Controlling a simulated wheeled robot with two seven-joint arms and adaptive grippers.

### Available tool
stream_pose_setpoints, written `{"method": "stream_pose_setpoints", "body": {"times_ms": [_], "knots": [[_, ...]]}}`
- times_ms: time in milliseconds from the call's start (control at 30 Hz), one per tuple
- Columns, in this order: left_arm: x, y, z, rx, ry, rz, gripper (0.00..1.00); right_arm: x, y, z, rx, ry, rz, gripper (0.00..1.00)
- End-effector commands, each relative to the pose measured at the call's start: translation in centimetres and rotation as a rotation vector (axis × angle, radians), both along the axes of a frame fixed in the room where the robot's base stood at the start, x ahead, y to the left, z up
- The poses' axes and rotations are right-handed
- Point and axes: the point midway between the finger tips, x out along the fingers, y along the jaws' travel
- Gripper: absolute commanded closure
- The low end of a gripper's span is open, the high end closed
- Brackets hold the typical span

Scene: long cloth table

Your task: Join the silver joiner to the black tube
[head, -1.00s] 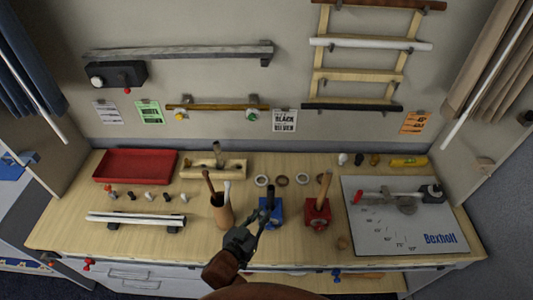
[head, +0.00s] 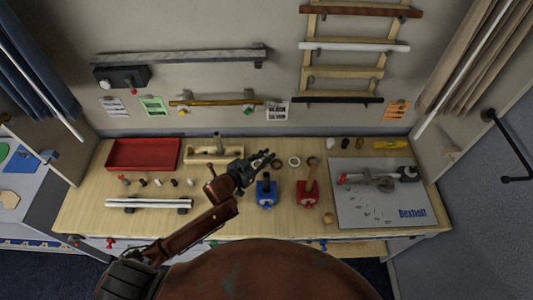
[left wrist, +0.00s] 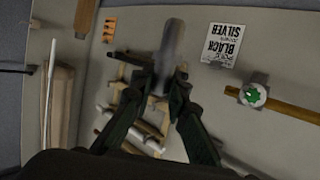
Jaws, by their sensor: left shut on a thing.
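My left gripper (head: 262,160) is raised over the middle of the table, in front of the wooden holder. In the left wrist view it (left wrist: 172,85) is shut on a blurred grey, rounded, elongated piece that looks like the silver joiner (left wrist: 171,48). Its lower end is hidden between the fingers. A blue block (head: 266,197) stands on the table below and just right of the gripper. A short dark upright piece, likely the black tube (head: 266,179), stands in it, apart from the gripper. My right gripper is not in view.
A red block (head: 307,197) with a wooden rod stands right of the blue one. A red tray (head: 143,154), wooden holder (head: 200,157) and small fittings are at left. A white board (head: 375,212) fills the right. Pale rings (head: 294,161) lie behind the blocks.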

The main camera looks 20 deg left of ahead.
Motion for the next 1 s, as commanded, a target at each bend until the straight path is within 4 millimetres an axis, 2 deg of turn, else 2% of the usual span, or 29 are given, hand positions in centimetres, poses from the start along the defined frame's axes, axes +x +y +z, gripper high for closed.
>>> {"method": "stream_pose_setpoints", "body": {"times_ms": [367, 1000], "knots": [[-0.1, 0.0, 0.1, -0.002, 0.001, 0.009, 1.0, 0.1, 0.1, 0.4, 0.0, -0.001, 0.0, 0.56], [-0.1, 0.0, -5.2, 0.0, 0.0, 0.008, 1.0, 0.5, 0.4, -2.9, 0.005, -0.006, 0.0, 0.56]]}}
